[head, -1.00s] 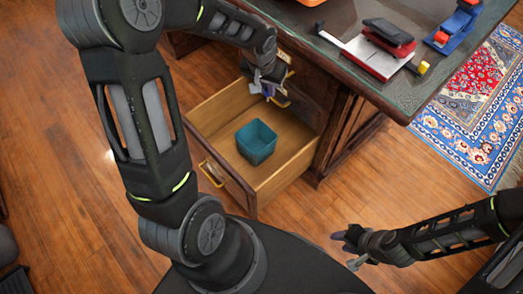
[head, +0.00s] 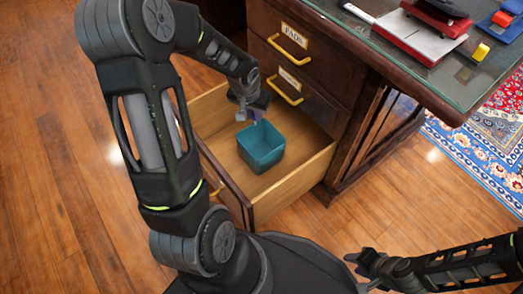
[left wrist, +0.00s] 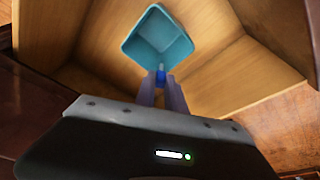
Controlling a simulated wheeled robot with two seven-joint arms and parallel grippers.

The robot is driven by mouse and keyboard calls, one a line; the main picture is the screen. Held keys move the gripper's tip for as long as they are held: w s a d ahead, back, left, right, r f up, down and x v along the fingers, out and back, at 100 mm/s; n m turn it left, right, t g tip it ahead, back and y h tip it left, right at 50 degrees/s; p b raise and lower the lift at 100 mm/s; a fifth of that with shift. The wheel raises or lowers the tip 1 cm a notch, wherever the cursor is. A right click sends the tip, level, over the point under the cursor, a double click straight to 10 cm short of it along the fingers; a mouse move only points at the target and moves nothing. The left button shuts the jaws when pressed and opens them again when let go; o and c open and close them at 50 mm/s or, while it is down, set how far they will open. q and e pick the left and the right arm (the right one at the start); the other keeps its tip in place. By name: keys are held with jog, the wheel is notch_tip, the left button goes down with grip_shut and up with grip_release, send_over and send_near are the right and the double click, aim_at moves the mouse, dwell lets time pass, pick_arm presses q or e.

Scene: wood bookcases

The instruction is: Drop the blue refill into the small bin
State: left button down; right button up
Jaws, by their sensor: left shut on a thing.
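The small bin (head: 262,163) is a teal, open-topped square box standing in the open wooden drawer. It also shows in the left wrist view (left wrist: 150,52), and its inside looks empty. My left gripper (head: 250,114) is over the drawer, close to the bin's back left rim. In the left wrist view its fingers (left wrist: 160,80) are shut on the small blue refill (left wrist: 161,75), whose tip shows just below the bin's near corner. The rest of the refill is hidden between the fingers. My right gripper (head: 362,271) is open and empty, low above the floor.
The open drawer (head: 290,185) has wooden walls around the bin, with bare floor inside it. Closed drawers with yellow handles (head: 290,40) rise behind. The glass-topped desk (head: 440,85) carries a red stapler and papers. A patterned rug (head: 470,160) lies at right.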

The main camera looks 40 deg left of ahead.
pick_arm(q)
notch_tip(320, 180, down, 6)
jog(key=b, duration=0.5)
jog(key=c, duration=1.3)
grip_release()
jog(key=p+v, duration=0.3)
jog(key=v, duration=0.4)
jog(key=shift+s+r+p, duration=0.1)
jog(key=shift+r+p, duration=0.3)
